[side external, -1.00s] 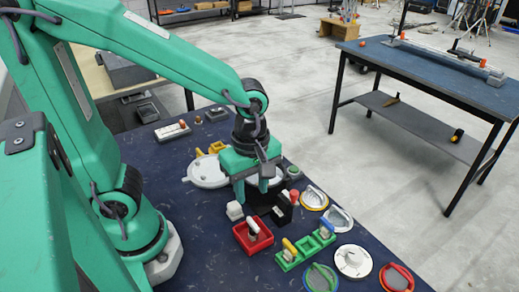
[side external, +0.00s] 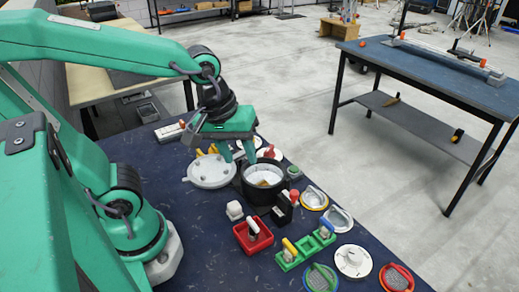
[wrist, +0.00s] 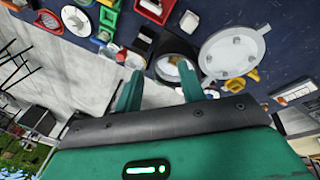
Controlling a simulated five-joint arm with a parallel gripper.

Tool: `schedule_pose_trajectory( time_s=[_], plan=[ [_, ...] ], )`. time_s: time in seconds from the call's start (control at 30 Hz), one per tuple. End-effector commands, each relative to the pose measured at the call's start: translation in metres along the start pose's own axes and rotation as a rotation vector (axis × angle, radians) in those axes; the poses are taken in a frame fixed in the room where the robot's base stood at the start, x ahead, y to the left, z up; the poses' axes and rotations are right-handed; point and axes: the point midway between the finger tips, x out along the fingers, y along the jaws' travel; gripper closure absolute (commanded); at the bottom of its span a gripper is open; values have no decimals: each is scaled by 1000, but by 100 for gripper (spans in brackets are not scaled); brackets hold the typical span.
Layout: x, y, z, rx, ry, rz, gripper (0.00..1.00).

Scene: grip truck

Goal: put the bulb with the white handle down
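A piece with a white handle (side external: 253,227) stands in the red square tray (side external: 241,246); I take it for the bulb, though its lower part is hidden by the tray wall. Pieces with a yellow handle (side external: 289,247) and a blue handle (side external: 325,231) stand in a green tray. My gripper (side external: 238,155) is above the far left side of a round black pot (side external: 262,203), clear of the red tray. In the wrist view, my gripper's fingers (wrist: 160,88) are apart with nothing between them. The pot holds something pale and yellowish that I cannot make out.
A white lid-like disc (side external: 209,172) lies left of the pot. A white block (side external: 234,210), a black box (side external: 282,210) and several round lids (side external: 353,261) lie nearby. A second bench (side external: 440,75) stands apart at the back right.

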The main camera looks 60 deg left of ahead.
Motion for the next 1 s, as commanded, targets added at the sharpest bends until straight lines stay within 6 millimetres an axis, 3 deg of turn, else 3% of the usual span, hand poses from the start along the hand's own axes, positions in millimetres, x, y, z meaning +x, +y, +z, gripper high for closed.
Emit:
schedule_pose_trajectory(
  time_s=[0.5, 0.7, 1.0],
  plan=[
    [-39, -27, -19, 609, 196, 49, 60],
    [-44, -31, -21, 708, 228, 40, 60],
    [-44, -31, -21, 720, 230, 39, 60]
  ],
)
